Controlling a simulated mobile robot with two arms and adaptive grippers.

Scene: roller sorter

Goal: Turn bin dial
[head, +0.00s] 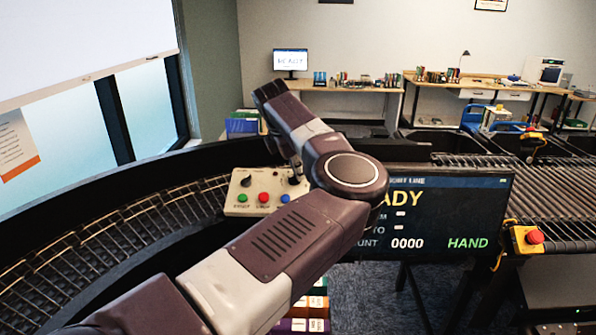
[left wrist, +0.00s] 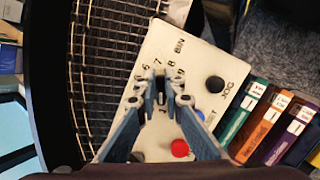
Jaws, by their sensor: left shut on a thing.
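The cream control panel (head: 262,207) sits beside the curved roller track, partly behind my left arm. In the left wrist view the panel (left wrist: 185,60) shows the word BIN and a ring of numbers around the bin dial (left wrist: 161,86). The dial is a small dark knob, mostly covered by my fingers. My left gripper (left wrist: 163,92) is shut on the bin dial, one blue-grey finger on each side. In the head view my left gripper (head: 294,172) points down at the panel's far right part. My right gripper is in neither view.
The panel also bears another black knob (left wrist: 214,84), a red button (left wrist: 180,148) and green and blue buttons. A dark display (head: 450,212) reading HAND stands right of the panel. Colored binders (left wrist: 265,128) are beside the panel. A red stop button (head: 535,237) is at right.

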